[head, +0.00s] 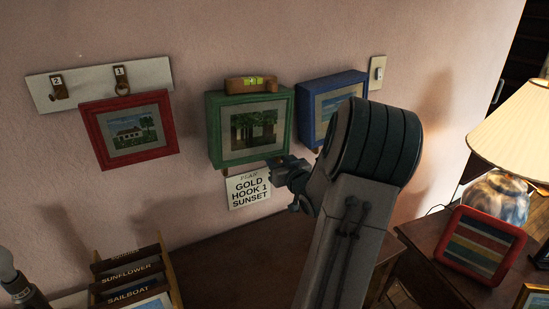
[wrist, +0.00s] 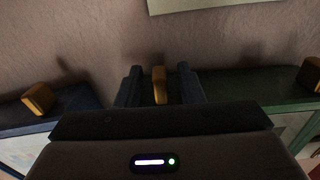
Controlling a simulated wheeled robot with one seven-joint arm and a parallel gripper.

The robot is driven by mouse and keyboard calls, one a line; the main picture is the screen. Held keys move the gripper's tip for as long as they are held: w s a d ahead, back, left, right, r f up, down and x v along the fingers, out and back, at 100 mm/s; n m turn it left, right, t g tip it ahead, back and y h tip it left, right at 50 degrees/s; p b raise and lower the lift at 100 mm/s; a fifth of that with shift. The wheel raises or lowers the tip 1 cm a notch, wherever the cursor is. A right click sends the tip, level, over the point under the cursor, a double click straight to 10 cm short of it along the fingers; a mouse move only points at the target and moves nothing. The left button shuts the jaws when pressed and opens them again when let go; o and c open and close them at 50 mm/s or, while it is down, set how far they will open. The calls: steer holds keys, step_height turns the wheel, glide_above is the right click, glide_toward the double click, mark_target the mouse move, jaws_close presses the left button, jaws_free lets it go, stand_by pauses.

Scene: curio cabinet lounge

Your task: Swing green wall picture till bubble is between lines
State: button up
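The green-framed picture (head: 214,130) hangs on the wall in the middle of the head view, tilted in the picture. A wooden level (head: 238,86) with a yellow-green vial (head: 253,81) sits on its top edge; the bubble against the lines is too small to tell. In the wrist view the green frame (wrist: 235,87) is at the right. My gripper (wrist: 160,88) is open, its two fingers on either side of a wooden peg (wrist: 159,84) at the frame's lower edge, with gaps visible. In the head view my gripper (head: 290,170) is below the frame's lower right corner.
A blue-framed picture (head: 310,93) hangs close on the right, partly behind my arm. A red-framed picture (head: 98,133) hangs left below a hook board (head: 93,83). A plan card (head: 248,188) is below the green frame. A lamp (head: 515,135) stands right.

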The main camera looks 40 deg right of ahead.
steer(key=v, duration=1.2)
steer(key=shift+s, duration=0.2)
steer(key=shift+w, duration=0.1)
steer(key=w+a+g+p, duration=0.1)
steer(key=w+a+g, duration=0.25)
steer(key=a, duration=0.25)
steer(key=w+a+g+p, duration=0.1)
steer(key=w+a+g, duration=0.25)
steer(key=a, duration=0.25)
steer(key=s+a+n+g+y+p, duration=0.1)
steer(key=s+a+g+y, duration=0.1)
steer(key=s+a, duration=0.5)
steer(key=s+a+r+n+g+y+p, duration=0.1)
steer(key=s+a+g, duration=0.4)
steer(key=a, duration=1)
steer(key=shift+s+r+n+g+y, duration=0.35)
steer(key=shift+s+n+y, duration=0.4)
steer(key=shift+s, duration=0.4)
steer(key=shift+s+a, duration=0.1)
